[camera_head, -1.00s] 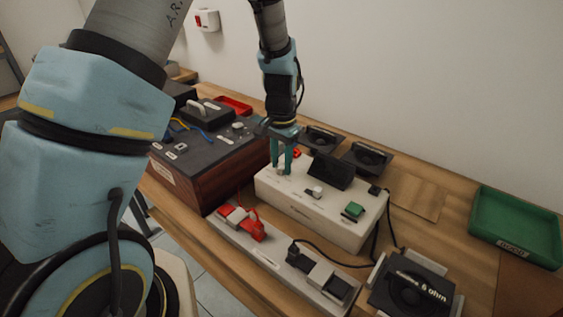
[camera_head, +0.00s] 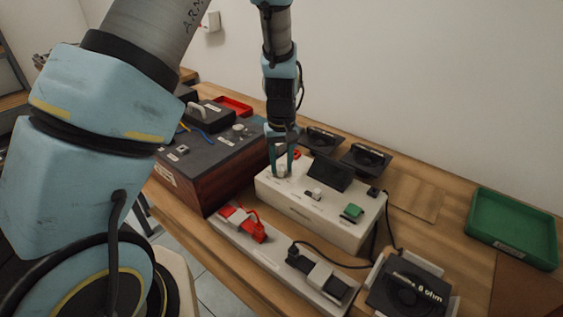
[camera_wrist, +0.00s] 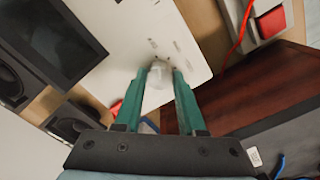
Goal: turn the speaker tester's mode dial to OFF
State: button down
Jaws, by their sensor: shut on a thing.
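The speaker tester (camera_head: 318,208) is a white box on the wooden bench, with a dark tilted screen (camera_head: 327,173), a green button (camera_head: 352,212) and a second white knob (camera_head: 315,194) on top. My gripper (camera_head: 281,170) points down at the tester's left end. Its teal fingers are shut on a white dial (camera_head: 282,172). The wrist view shows the dial (camera_wrist: 158,76) between the two fingertips, on the white top panel (camera_wrist: 125,50). Small marks around it are too small to read, so I cannot tell its setting.
A brown wooden box with a dark top (camera_head: 215,160) stands close on the left. A strip with red clips (camera_head: 243,224) lies in front. Speakers (camera_head: 366,158) stand behind, another (camera_head: 408,287) at front right. A green tray (camera_head: 512,228) is at right.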

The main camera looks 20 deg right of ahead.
aim_at(281, 167)
jog(key=shift+w+n, duration=0.1)
jog(key=shift+n, duration=0.7)
jog(key=shift+c, duration=2.4)
grip_release()
notch_tip(281, 167, up, 11)
jog(key=b, duration=0.1)
jog(key=shift+b, duration=0.3)
jog(key=shift+f, duration=0.1)
